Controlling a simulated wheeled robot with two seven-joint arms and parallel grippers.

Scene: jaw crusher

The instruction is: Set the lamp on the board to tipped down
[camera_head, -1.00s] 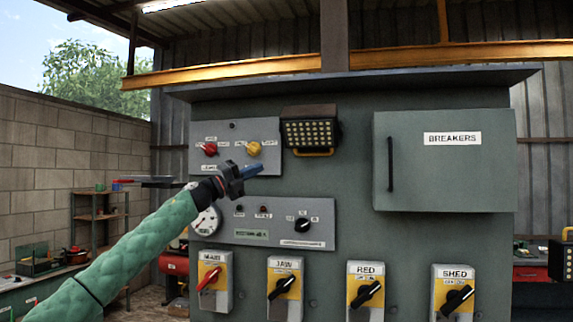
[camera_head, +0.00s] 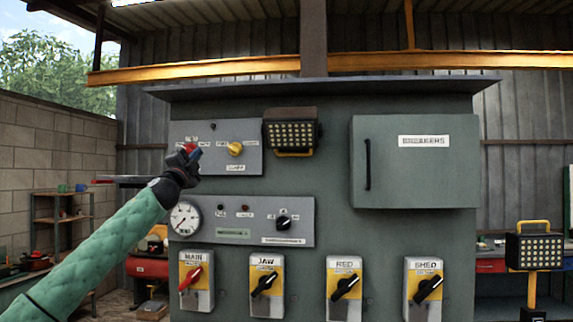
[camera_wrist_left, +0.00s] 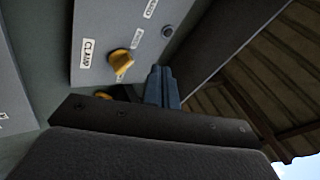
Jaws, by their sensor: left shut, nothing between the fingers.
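The lamp (camera_head: 291,133) is fixed high on the grey-green board (camera_head: 335,220), just right of the upper switch panel. Its grid of lights faces out toward me, with a dark housing above and a yellow handle below. My left gripper (camera_head: 195,153) is in front of the upper panel, left of the lamp and apart from it, overlapping the red knob (camera_head: 190,148) in the head view. Its blue fingers (camera_wrist_left: 163,87) are shut and empty in the left wrist view. I cannot clearly make out the lamp there. My right gripper is not in view.
A yellow knob (camera_head: 235,149) sits between my left gripper and the lamp. The breakers box (camera_head: 420,175) stands out right of the lamp. A gauge (camera_head: 185,218) and several rotary switches are lower on the board. A second lamp (camera_head: 534,250) stands at far right.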

